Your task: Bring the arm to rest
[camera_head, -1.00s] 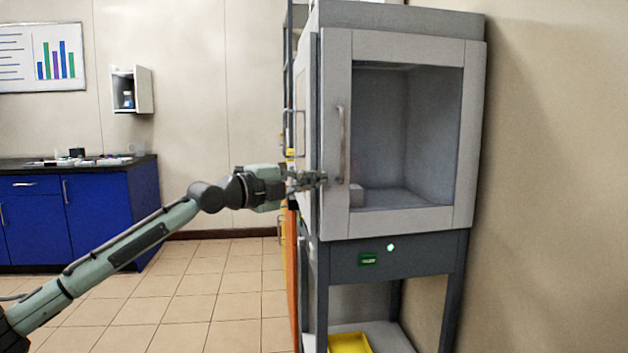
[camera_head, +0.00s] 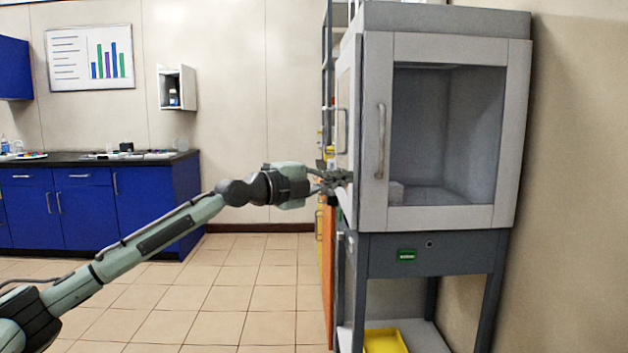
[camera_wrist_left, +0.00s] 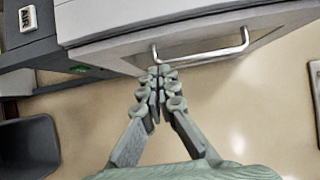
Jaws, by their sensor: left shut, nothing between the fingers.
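My left arm reaches in from the left. My left gripper (camera_head: 338,180) is shut and empty at the left side of the grey cabinet (camera_head: 437,218). It is left of the upright handle (camera_head: 380,141) on the cabinet's framed front door, which looks shut. In the left wrist view the closed fingertips (camera_wrist_left: 160,76) meet just below a bar handle (camera_wrist_left: 202,55) on a pale panel. I cannot tell whether they touch it. My right gripper is in neither view.
The cabinet stands on a dark frame with a green label (camera_head: 406,255) and a yellow tray (camera_head: 385,341) below. A blue counter (camera_head: 140,205) stands at the back left. The tiled floor (camera_head: 220,300) between is clear.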

